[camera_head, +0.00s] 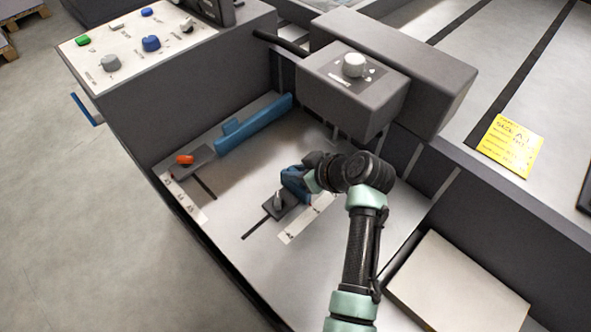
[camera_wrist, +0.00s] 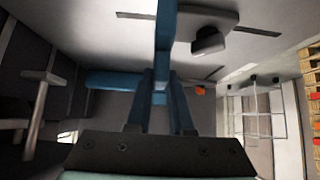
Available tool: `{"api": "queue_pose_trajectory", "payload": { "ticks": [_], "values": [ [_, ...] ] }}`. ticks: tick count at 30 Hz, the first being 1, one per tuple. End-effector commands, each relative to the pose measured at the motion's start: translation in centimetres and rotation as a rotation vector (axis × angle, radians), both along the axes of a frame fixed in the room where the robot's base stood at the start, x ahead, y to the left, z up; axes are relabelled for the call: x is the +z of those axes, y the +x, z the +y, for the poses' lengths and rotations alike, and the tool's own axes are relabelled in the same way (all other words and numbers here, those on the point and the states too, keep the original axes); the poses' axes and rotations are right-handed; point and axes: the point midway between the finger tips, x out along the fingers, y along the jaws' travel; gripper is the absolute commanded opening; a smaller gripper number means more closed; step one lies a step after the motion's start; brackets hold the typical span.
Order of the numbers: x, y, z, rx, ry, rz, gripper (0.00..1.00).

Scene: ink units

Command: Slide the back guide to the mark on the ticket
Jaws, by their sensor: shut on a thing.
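A yellow ticket (camera_head: 511,146) with handwriting lies on the grey surface at the right; its writing is too small to read fully. A short blue guide (camera_head: 291,183), apparently the back guide, stands on the pale bed with a dark plate and a grey knob (camera_head: 278,201) beside a slot. My gripper (camera_head: 309,180) is shut on this guide from the right. In the wrist view the blue guide (camera_wrist: 165,42) rises between my fingers (camera_wrist: 160,108), with its grey knob (camera_wrist: 208,42) to the right. My gripper partly hides the guide in the head view.
A longer blue guide (camera_head: 254,126) with an orange knob (camera_head: 185,159) stands at the bed's left. Pale scale strips (camera_head: 306,221) lie by the slots. A grey housing with a white dial (camera_head: 354,65) overhangs the back. A control panel (camera_head: 125,45) is at upper left.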

Motion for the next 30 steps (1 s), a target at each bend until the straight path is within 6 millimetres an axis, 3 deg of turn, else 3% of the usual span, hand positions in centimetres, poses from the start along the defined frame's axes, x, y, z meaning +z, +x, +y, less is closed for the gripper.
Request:
{"api": "queue_pose_trajectory", "payload": {
  "ticks": [8, 21, 30],
  "values": [
    [0.1, -0.4, 0.3, 0.001, 0.000, 0.001, 0.00],
    [0.2, -5.8, 5.8, 0.001, 0.001, 0.005, 0.00],
    [-0.1, -6.6, 6.6, 0.004, 0.002, 0.005, 0.00]
  ]
}}
